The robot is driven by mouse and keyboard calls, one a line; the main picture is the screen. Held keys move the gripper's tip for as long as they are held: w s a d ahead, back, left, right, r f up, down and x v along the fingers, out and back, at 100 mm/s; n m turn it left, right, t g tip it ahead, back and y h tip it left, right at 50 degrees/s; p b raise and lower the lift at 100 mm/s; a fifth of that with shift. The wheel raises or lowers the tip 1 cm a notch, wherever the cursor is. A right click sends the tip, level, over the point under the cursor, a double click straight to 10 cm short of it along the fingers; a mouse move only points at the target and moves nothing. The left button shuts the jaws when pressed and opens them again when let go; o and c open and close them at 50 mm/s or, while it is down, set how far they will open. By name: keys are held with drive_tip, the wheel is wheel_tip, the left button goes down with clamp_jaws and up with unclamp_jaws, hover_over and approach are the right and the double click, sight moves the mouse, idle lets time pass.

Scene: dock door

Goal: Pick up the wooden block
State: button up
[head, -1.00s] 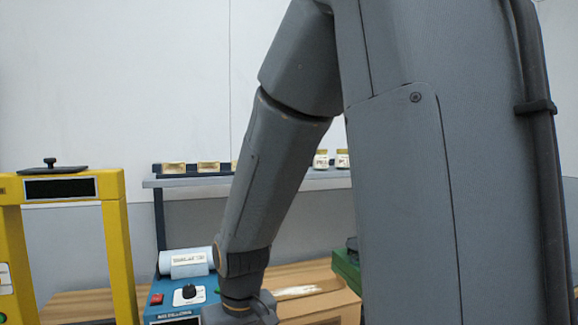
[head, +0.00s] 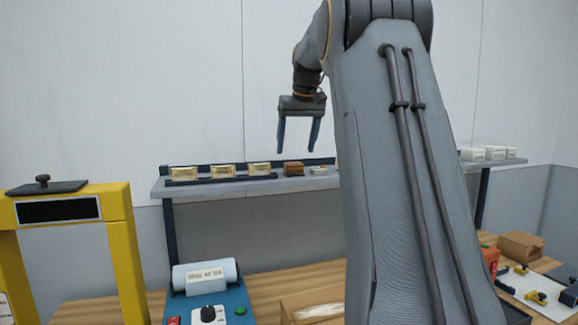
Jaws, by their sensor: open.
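A small brown block (head: 293,168), which looks like the wooden block, sits on the grey shelf (head: 225,188) against the back wall. My gripper (head: 298,149) hangs in front of the white wall, fingers pointing down. Its two blue fingers are apart with nothing between them. In the picture it is just above the brown block; how far apart they are in depth I cannot tell. My arm hides the middle of the shelf to the right of the block.
Several cream packets (head: 222,170) stand left of the block, and a small pale item (head: 319,170) sits right of it. White boxes (head: 487,153) are at the shelf's right. Below are a yellow frame (head: 120,240), a blue machine (head: 212,300) and a cardboard box (head: 313,308).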

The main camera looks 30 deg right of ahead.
sight(294, 163)
drive_tip(key=shift+w+a+f, duration=0.1)
drive_tip(key=shift+w+f, duration=0.05)
drive_tip(key=shift+w, duration=0.25)
drive_tip(key=shift+w+d+f+p, duration=0.2)
drive_tip(key=shift+f+p, duration=0.2)
drive_tip(key=shift+f, duration=0.15)
drive_tip(key=shift+w+d+f+p, duration=0.1)
drive_tip(key=shift+d+f+p, duration=0.05)
drive_tip(key=shift+f+p, duration=0.35)
drive_tip(key=shift+p+x, duration=1.2)
drive_tip(key=shift+x, duration=1.05)
drive_tip(key=shift+f, duration=0.1)
drive_tip(key=c, duration=1.2)
drive_tip(key=shift+o, duration=0.2)
wheel_tip(294, 163, up, 10)
drive_tip(key=b, duration=0.3)
drive_tip(key=shift+s, duration=0.1)
